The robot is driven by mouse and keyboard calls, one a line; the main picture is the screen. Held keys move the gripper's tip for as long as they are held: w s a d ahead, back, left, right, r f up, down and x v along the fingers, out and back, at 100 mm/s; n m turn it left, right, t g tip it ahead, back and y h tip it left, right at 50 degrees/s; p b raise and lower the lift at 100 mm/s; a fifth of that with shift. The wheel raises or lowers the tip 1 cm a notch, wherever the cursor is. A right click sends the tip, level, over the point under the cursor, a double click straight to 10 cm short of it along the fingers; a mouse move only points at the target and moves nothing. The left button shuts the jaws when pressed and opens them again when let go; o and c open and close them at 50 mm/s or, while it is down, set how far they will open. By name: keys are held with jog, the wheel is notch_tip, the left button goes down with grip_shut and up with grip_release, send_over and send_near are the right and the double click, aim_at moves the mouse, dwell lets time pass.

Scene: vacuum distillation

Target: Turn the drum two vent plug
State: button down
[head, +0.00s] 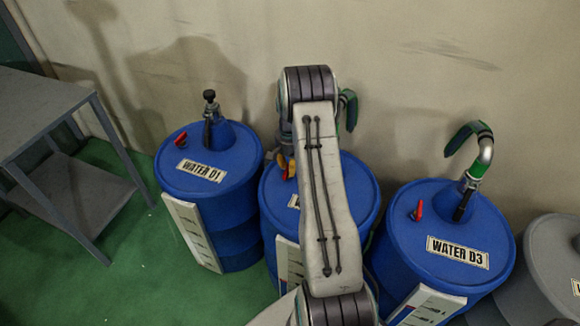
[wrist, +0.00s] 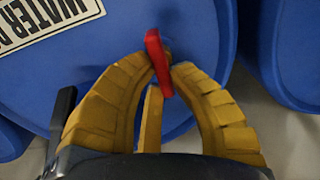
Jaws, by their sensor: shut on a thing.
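The middle blue drum (head: 363,190) stands behind my arm, and its label is mostly hidden in the head view. In the wrist view, the blue drum top (wrist: 195,25) fills much of the picture, with part of a white WATER label (wrist: 45,22) at the upper left. The red vent plug handle (wrist: 157,62) sits between the yellow fingertips of my gripper (wrist: 164,64), which is shut on it. The handle is long and slightly tilted. In the head view only a bit of my yellow gripper (head: 287,167) shows beside my arm.
The WATER D1 drum (head: 208,160) stands left, and the WATER D3 drum (head: 440,235) right, both with red plugs and pump fittings. A grey drum (head: 550,260) is at far right. A grey table (head: 50,100) stands at far left. The wall is close behind the drums.

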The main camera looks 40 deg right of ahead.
dwell(0.5)
jog(key=c, duration=1.1)
grip_release()
notch_tip(320, 180, up, 12)
